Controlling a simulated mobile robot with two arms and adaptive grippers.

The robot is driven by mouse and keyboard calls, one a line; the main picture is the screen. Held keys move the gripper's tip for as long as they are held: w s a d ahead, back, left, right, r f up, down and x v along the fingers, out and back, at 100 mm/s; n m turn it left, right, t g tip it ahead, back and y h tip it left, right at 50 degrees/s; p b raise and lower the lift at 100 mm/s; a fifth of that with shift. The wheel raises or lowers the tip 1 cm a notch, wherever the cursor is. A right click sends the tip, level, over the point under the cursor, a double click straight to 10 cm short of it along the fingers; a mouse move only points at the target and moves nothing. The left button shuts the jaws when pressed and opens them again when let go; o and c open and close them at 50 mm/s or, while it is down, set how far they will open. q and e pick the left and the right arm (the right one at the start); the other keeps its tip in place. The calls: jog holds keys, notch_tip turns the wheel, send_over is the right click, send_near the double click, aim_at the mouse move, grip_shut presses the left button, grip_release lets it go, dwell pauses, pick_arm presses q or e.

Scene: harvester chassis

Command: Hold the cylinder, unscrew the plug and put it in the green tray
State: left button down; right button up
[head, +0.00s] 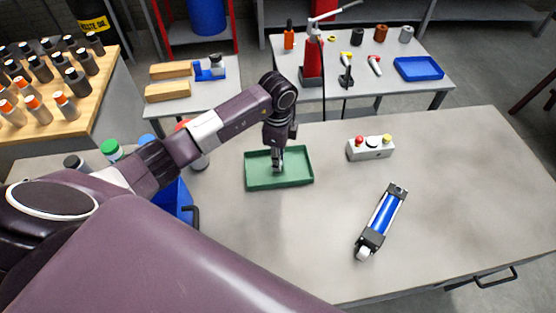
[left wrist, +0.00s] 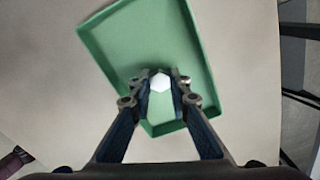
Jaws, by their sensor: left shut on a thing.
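The green tray (head: 280,186) lies on the workbench, left of the cylinder; it also shows in the left wrist view (left wrist: 112,42). My left gripper (head: 277,167) points down into the tray area. In the left wrist view its fingers (left wrist: 161,98) are closed on a white hexagonal plug (left wrist: 160,82). I cannot tell whether the plug touches the tray floor. The cylinder (head: 384,214), blue with dark end caps, lies slanted on the bench to the right, held by nothing. A white piece sits at its near end. My right gripper is not in view.
A blue bin (head: 176,203) and several bottles stand at the left. A back table (head: 390,97) holds tools and a blue tray (head: 418,68). The bench's right side is clear.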

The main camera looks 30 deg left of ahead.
pick_arm(q)
jog(key=shift+f, duration=0.65)
jog(key=shift+f, duration=0.2)
jog(key=c, duration=1.8)
grip_release()
